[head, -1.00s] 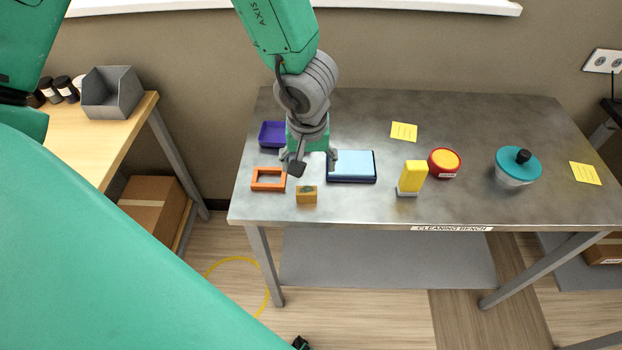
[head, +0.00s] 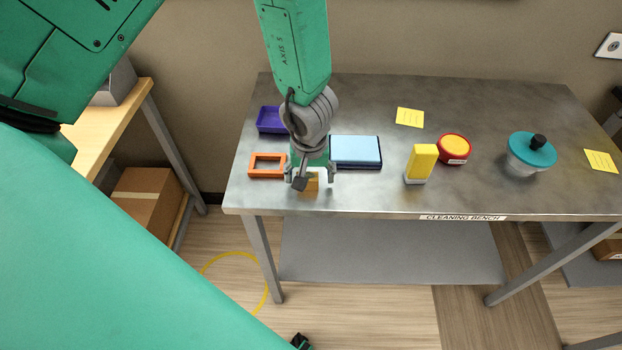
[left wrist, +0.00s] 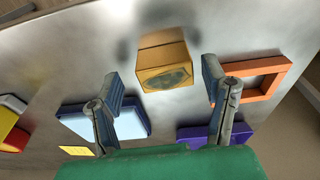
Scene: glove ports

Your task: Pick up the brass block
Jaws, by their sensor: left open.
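The brass block (head: 312,185) sits on the metal bench near its front left edge. In the head view it is partly hidden by my left gripper (head: 312,175), which is above it. In the left wrist view the block (left wrist: 164,62) shows a dark oval mark on one face. It lies ahead of and between the two open fingers of my left gripper (left wrist: 164,85), with no finger seen touching it.
An orange frame (head: 252,172) lies just left of the block, a purple tray (head: 270,121) behind, and a blue case (head: 356,152) to the right. A yellow block on a grey base (head: 421,163), a red tin (head: 454,149) and a teal-lidded jar (head: 531,153) stand farther right.

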